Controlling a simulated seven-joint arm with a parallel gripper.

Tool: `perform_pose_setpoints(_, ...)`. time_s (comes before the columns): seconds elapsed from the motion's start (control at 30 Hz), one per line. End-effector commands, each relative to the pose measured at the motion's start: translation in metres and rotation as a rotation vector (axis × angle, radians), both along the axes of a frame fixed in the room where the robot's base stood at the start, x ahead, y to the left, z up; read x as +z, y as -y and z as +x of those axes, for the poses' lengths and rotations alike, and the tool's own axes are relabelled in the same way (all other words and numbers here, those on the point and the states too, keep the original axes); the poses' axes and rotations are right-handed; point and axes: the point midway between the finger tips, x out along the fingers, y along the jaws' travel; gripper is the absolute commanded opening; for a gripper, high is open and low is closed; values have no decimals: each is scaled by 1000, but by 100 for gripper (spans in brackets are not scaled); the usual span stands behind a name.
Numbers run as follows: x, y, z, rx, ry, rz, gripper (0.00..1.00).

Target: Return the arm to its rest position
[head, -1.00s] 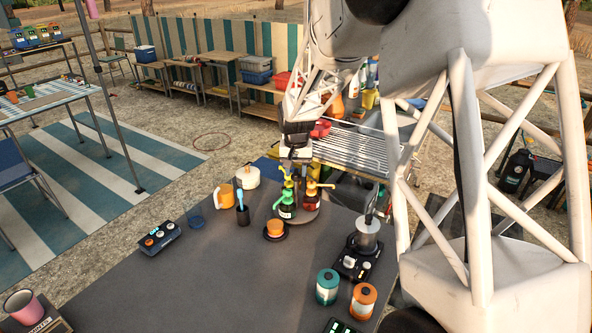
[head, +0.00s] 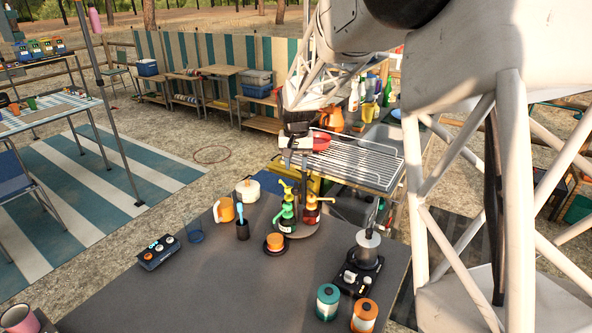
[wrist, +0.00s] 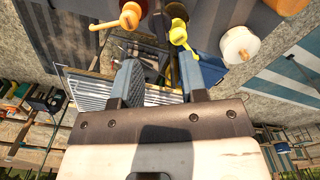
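My gripper (head: 292,160) hangs above the back of the grey table (head: 190,290), over the bottles and apart from them. In the wrist view its two dark blue-grey fingers (wrist: 168,75) are spread, with nothing held between them. The yellow pump (wrist: 179,32) also shows beyond the fingers in the wrist view. My white lattice arm fills the right of the head view and hides part of the place behind it.
A metal drying rack (head: 365,160) lies behind my gripper. The table's front middle is clear.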

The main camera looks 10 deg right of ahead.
Motion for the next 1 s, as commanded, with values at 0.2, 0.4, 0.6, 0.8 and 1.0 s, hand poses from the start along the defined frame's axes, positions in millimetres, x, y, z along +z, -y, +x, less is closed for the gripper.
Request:
perform_pose_setpoints(0.2, 2, 0, 0, 0, -1, 0, 39)
perform_pose_setpoints(0.4, 2, 0, -1, 0, -1, 0, 39)
perform_pose_setpoints(0.6, 9, 0, -11, 6, 5, 0, 39)
perform_pose_setpoints(0.8, 28, -1, -41, 22, 24, -1, 39)
perform_pose_setpoints(1.0, 51, -2, -88, 48, 48, -4, 39)
